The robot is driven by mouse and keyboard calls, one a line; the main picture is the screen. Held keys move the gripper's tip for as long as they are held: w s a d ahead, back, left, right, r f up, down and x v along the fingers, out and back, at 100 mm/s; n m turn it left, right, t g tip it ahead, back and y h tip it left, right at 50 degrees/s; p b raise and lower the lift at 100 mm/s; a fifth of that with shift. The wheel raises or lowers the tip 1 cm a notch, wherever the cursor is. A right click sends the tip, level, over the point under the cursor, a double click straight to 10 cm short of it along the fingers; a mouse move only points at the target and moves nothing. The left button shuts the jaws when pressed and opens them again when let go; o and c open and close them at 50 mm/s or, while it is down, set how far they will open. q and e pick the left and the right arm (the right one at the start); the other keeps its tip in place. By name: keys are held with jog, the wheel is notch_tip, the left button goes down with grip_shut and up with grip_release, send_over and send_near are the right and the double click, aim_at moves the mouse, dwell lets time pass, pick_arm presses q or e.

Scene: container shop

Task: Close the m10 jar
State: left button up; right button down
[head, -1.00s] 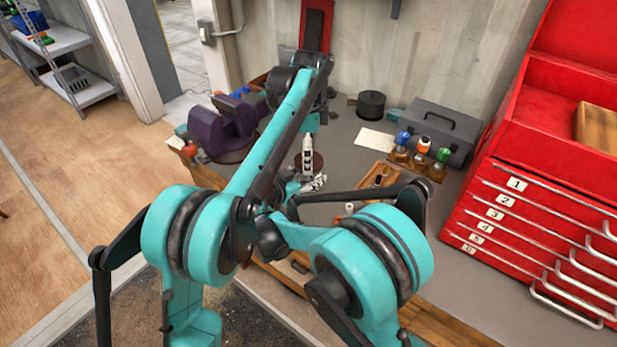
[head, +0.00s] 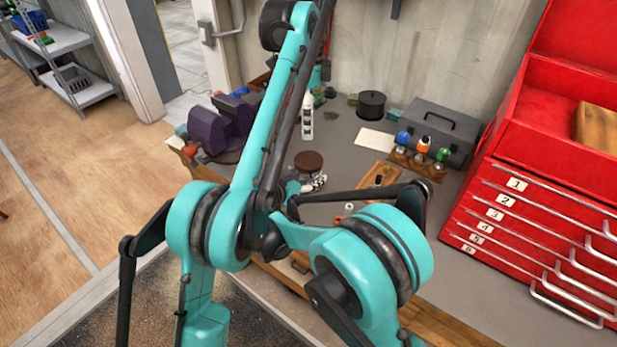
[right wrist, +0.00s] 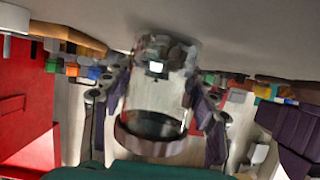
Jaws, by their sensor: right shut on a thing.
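The jar (right wrist: 158,88) is clear glass with small metallic pieces in it; it appears inverted in the right wrist view. A brown lid (right wrist: 150,143) sits across its mouth; it also shows from above in the head view (head: 309,160). I cannot tell how tightly the lid is seated, and no m10 label is readable. My right gripper (head: 316,184) is shut around the jar's sides, its fingers (right wrist: 155,103) on both sides of the glass.
A purple vise (head: 212,132) stands left of the jar. To the right are a wooden tray (head: 368,190), a rack of coloured-top bottles (head: 428,170), white paper (head: 375,139), a grey toolbox (head: 432,128) and a red drawer cabinet (head: 535,215). A black round object (head: 371,104) sits near the wall.

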aim_at(309, 160)
jog(key=shift+c, duration=2.1)
grip_release()
jog(key=shift+r, duration=0.1)
notch_tip(309, 160, up, 10)
jog(key=shift+f, duration=0.1)
